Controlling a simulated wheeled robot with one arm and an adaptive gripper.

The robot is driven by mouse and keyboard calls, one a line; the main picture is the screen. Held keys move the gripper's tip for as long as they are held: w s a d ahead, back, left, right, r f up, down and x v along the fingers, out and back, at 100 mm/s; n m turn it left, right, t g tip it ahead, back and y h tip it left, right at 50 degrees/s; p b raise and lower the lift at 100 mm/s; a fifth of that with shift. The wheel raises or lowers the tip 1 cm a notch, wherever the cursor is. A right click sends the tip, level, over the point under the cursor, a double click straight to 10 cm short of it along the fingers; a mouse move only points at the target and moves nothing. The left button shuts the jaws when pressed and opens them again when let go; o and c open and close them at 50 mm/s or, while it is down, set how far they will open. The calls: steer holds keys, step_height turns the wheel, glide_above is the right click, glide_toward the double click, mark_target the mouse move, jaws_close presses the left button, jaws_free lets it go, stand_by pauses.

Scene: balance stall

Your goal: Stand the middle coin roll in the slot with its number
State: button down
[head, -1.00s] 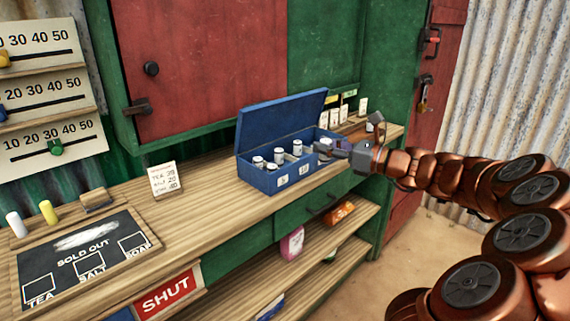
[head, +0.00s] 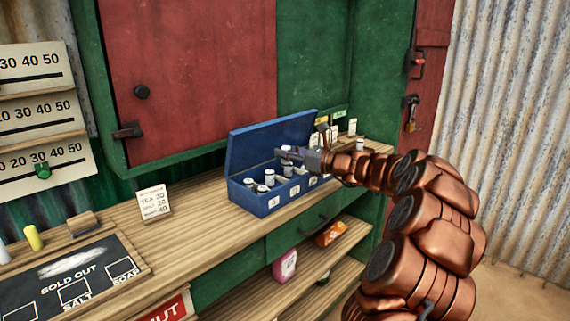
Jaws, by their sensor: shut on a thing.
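An open blue box (head: 240,198) stands on the counter with its lid raised. Numbered white labels (head: 274,202) run along its front. Several pale coin rolls stand in it, among them one at the left (head: 250,184) and one farther back (head: 269,176). My gripper (head: 288,153) reaches in from the right over the middle of the box. It is shut on a coin roll (head: 287,168), which shows just below the fingers. The fingers partly hide this roll and the slots behind; I cannot tell whether its foot touches the box floor. The numbers are too small to read surely.
Small cards (head: 352,127) stand behind the box's right end. A price card (head: 154,202) stands left of the box, with bare counter between. A chalkboard (head: 75,272) lies at the front left. The raised lid (head: 270,140) walls off the back.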

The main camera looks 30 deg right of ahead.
mark_target(286, 163)
steer(key=shift+w, duration=0.35)
steer(key=shift+f+b, duration=0.3)
steer(key=shift+f, duration=1.5)
steer(key=shift+f, duration=0.6)
steer(key=c, duration=0.9)
jaws_free()
steer(key=shift+r, duration=0.15)
steer(key=shift+s+r, duration=0.15)
steer(key=shift+r, duration=0.3)
steer(key=v, duration=1.1)
steer(key=shift+s+d+p, duration=0.2)
steer(key=shift+s+p, duration=0.1)
steer(key=shift+s, duration=0.05)
